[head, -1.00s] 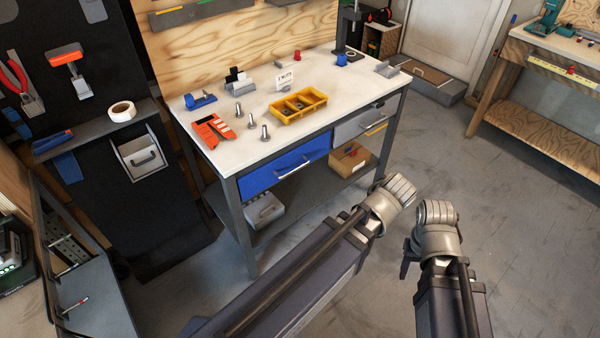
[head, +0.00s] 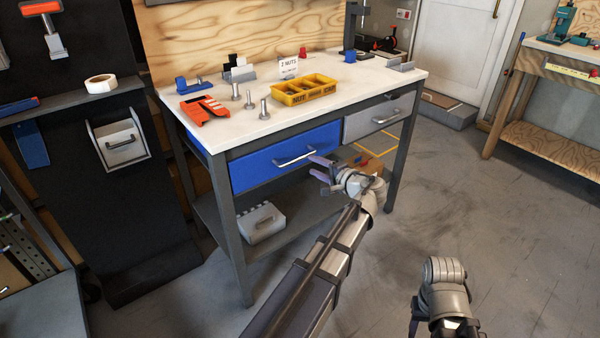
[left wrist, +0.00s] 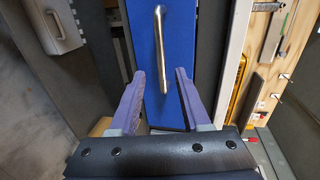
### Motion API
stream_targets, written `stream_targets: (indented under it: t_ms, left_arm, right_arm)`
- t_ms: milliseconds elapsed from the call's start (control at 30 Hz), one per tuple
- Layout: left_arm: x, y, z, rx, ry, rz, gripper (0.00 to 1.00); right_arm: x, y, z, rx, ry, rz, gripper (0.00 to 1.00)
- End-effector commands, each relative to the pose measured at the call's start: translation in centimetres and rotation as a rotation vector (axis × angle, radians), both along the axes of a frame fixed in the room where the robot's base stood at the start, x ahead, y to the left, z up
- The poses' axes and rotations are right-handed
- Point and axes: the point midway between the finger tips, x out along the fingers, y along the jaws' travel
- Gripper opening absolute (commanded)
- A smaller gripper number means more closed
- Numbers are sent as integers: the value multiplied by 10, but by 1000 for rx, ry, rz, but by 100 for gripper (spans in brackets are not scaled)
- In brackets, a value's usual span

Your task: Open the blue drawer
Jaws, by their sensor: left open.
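The blue drawer (head: 262,165) is under the left part of the workbench top and looks closed. Its silver bar handle (head: 295,157) runs across the front. In the left wrist view the blue drawer front (left wrist: 173,90) fills the middle, with the handle (left wrist: 162,50) ahead of the fingers. My left gripper (head: 318,168) is open and empty, just in front of the drawer and near the right end of the handle. Its two purple fingers (left wrist: 158,95) are apart from the handle. My right arm is at the lower right in the head view; its fingers are not visible.
A grey drawer (head: 375,118) sits right of the blue one. The workbench (head: 350,82) carries a yellow bin (head: 303,96), an orange case (head: 204,110) and several bolts. A grey box (head: 262,222) is on its lower shelf. Open floor lies to the right.

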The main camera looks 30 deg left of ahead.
Motion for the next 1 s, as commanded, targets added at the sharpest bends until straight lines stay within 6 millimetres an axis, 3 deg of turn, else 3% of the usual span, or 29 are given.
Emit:
stream_targets:
  t_ms: [267, 700, 1000]
  left_arm:
    - [4, 6, -1, 18, -1, 0, 47]
    - [27, 61, -14, 16, 0, 1, 47]
    - [31, 74, -16, 16, 0, -1, 47]
  right_arm:
    - [0, 0, -5, 0, 0, 0, 50]
    - [0, 0, -18, -2, -1, 1, 50]
    - [0, 0, -19, -1, -1, 2, 50]
